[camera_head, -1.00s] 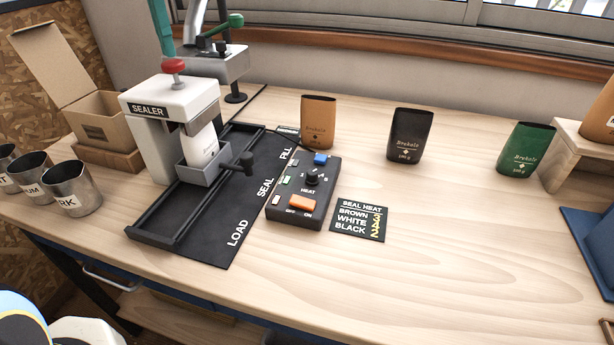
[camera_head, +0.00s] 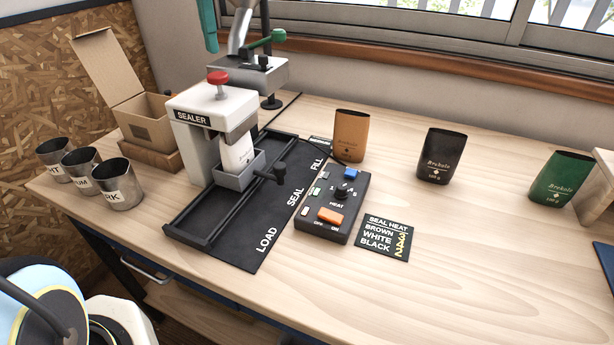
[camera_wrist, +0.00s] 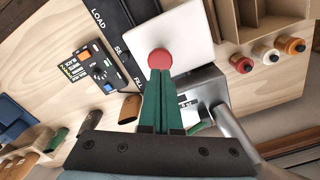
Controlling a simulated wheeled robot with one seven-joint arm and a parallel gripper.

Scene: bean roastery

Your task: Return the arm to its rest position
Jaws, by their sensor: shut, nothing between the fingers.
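My gripper (camera_wrist: 168,100) shows in the wrist view with its two green fingers together, nothing between them. Its fingertips (camera_head: 210,42) hang at the top edge of the head view, above the sealer (camera_head: 212,115). In the wrist view the sealer's red knob (camera_wrist: 159,60) appears just beyond the fingertips; the fingers look apart from it in the head view. A white pouch (camera_head: 238,152) stands in the grey carriage (camera_head: 228,180) under the sealer head. Most of my arm is out of the head view.
A filler with a green lever (camera_head: 265,42) and metal tube (camera_wrist: 232,125) stands behind the sealer. A control box (camera_head: 333,208), brown (camera_head: 350,135), black (camera_head: 440,157) and green (camera_head: 560,178) pouches, an open carton (camera_head: 150,118) and metal cups (camera_head: 118,185) occupy the bench. Its front right is clear.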

